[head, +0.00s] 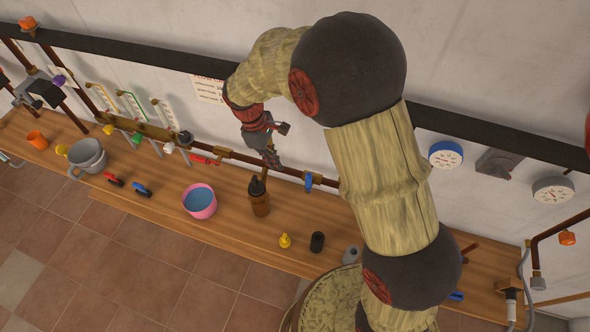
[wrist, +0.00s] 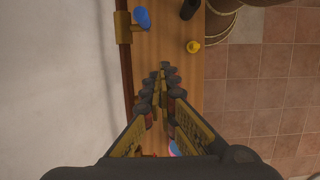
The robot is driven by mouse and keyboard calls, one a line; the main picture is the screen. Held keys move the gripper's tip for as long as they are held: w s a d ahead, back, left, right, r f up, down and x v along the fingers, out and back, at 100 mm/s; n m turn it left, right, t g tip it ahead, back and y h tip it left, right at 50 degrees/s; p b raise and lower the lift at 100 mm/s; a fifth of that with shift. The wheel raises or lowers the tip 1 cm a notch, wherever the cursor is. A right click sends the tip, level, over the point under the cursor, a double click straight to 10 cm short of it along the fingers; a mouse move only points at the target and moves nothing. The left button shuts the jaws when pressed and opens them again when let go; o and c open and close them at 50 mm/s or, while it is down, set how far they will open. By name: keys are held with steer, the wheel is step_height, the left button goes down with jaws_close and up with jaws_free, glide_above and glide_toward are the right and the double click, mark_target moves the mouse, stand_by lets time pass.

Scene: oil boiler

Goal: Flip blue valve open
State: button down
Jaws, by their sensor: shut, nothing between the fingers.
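A blue valve handle (head: 308,182) sits on the brown pipe along the wall, just right of my gripper in the head view. In the wrist view the blue handle (wrist: 142,18) shows at the top, beside its brass body (wrist: 123,27). My gripper (head: 272,160) is shut and empty, in front of the wall above the bench and apart from the valve. In the wrist view its fingertips (wrist: 162,72) meet over the bench, below the handle in the picture. Another blue handle (head: 456,296) shows at the far right, partly hidden by my arm.
A pink bowl (head: 200,201) with blue contents, a yellow item (head: 285,241) and a black cylinder (head: 317,242) stand nearby. A red valve handle (head: 204,160) is on the pipe to the left.

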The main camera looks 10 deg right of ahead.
mark_target(310, 181)
steer(key=shift+w+r+n, duration=0.65)
steer(key=shift+w+n, duration=0.15)
steer(key=shift+n, duration=0.4)
steer(key=shift+s, duration=0.1)
steer(key=s+d+f+p, duration=0.1)
steer(key=s+d+f, duration=0.1)
steer(key=d+f, duration=0.4)
steer(key=shift+w+a+p+x, duration=0.2)
steer(key=shift+a+p+x, duration=0.2)
steer(key=shift+x, duration=1.4)
steer(key=shift+s+d, duration=0.15)
